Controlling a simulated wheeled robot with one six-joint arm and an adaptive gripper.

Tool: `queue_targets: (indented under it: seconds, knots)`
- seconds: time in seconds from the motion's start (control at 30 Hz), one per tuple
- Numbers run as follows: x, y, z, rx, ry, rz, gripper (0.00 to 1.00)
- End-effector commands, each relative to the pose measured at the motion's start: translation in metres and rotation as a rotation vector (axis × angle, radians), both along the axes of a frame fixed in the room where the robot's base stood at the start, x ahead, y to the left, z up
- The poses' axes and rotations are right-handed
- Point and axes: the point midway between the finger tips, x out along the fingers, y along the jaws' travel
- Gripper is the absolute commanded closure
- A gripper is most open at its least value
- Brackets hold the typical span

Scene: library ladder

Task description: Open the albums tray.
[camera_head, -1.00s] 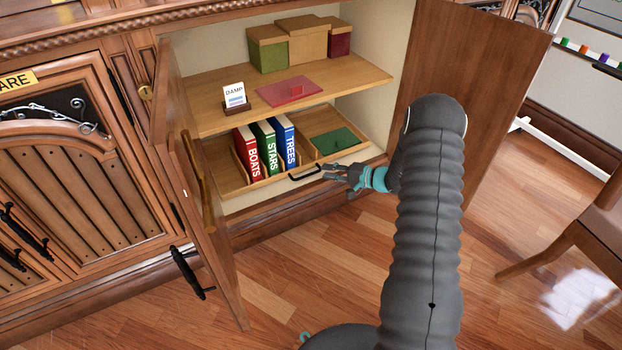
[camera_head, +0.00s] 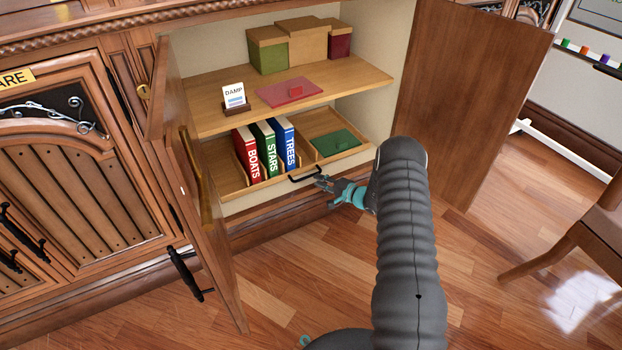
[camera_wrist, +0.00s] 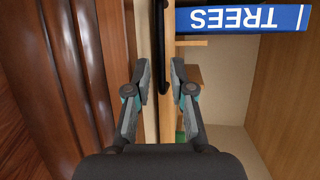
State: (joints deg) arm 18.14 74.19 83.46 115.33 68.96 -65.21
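The albums tray (camera_head: 345,155) is a shallow wooden tray on the lower level of the open cabinet. It holds red BOATS (camera_head: 246,155), green STARS (camera_head: 265,148) and blue TREES (camera_head: 283,143) albums, with a green piece (camera_head: 337,143) in the right compartment. A black bar handle (camera_head: 305,176) is on its front. My gripper (camera_head: 320,181) is open by the handle's right end. In the wrist view the fingers (camera_wrist: 159,66) are apart, with the handle (camera_wrist: 162,45) lying between them in the picture. No grip on it shows.
The left cabinet door (camera_head: 200,200) and right door (camera_head: 465,100) stand open on either side. A chair (camera_head: 575,235) stands at right. The floor in front is clear.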

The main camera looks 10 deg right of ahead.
Motion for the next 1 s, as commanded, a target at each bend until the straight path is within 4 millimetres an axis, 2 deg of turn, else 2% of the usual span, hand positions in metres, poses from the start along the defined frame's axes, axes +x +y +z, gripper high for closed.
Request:
queue_targets:
  seconds: [0.1, 0.3, 0.7, 0.77, 0.8, 1.0]
  knots:
    - [0.015, 0.014, -0.004, 0.0, -0.001, 0.001, 0.77]
    - [0.031, 0.027, -0.008, 0.0, 0.0, 0.0, 0.77]
    - [0.036, 0.031, -0.008, 0.0, 0.0, -0.001, 0.77]
    - [0.036, 0.031, -0.008, 0.0, 0.0, -0.001, 0.9]
    - [0.036, 0.031, -0.008, 0.0, 0.0, -0.001, 1.0]
    - [0.036, 0.031, -0.008, 0.0, 0.0, -0.001, 1.0]
